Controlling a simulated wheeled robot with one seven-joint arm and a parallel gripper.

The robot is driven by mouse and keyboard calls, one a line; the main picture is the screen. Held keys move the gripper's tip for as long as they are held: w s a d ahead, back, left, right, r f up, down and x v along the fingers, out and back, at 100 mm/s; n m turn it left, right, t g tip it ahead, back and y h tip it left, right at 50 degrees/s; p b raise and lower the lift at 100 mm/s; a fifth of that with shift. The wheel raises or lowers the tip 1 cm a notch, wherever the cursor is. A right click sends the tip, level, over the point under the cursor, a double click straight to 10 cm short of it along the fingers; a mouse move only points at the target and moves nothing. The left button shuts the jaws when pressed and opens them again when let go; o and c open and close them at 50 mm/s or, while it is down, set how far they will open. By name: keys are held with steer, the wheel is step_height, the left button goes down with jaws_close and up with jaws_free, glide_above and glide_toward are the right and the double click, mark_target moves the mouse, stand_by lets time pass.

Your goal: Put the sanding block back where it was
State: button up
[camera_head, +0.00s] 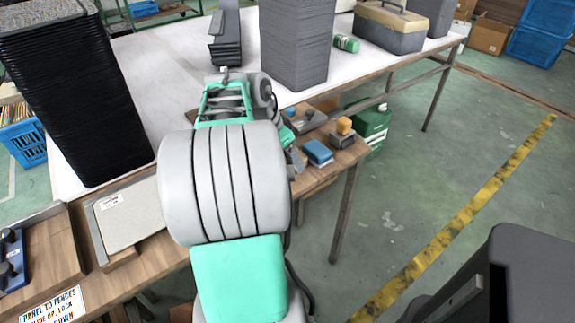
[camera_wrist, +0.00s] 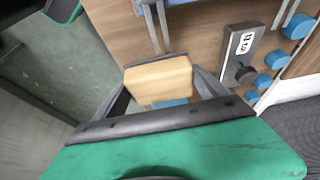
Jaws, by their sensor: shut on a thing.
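My gripper (camera_wrist: 165,95) shows in the wrist view, its two grey fingers on either side of a tan block. It is shut on this block, which I take as the sanding block (camera_wrist: 157,78); a small blue patch shows at its near edge. A wood-coloured panel lies beneath and beyond it; I cannot tell whether the block touches it. In the head view my arm hides most of the gripper, and I cannot clearly make out its grip there.
A blue block (camera_head: 318,152) and an orange-tan piece on a dark base (camera_head: 343,128) are on the wooden panel's right end. A grey plate (camera_wrist: 240,55) and several blue knobs (camera_wrist: 263,81) are at right in the wrist view. A tall grey stack (camera_head: 297,45) stands behind.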

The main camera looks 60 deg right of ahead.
steer(key=shift+d+f+b, duration=0.2)
steer(key=shift+f+b, duration=0.15)
steer(key=shift+f, duration=1.6)
steer(key=o, duration=1.2)
steer(key=shift+r, duration=0.1)
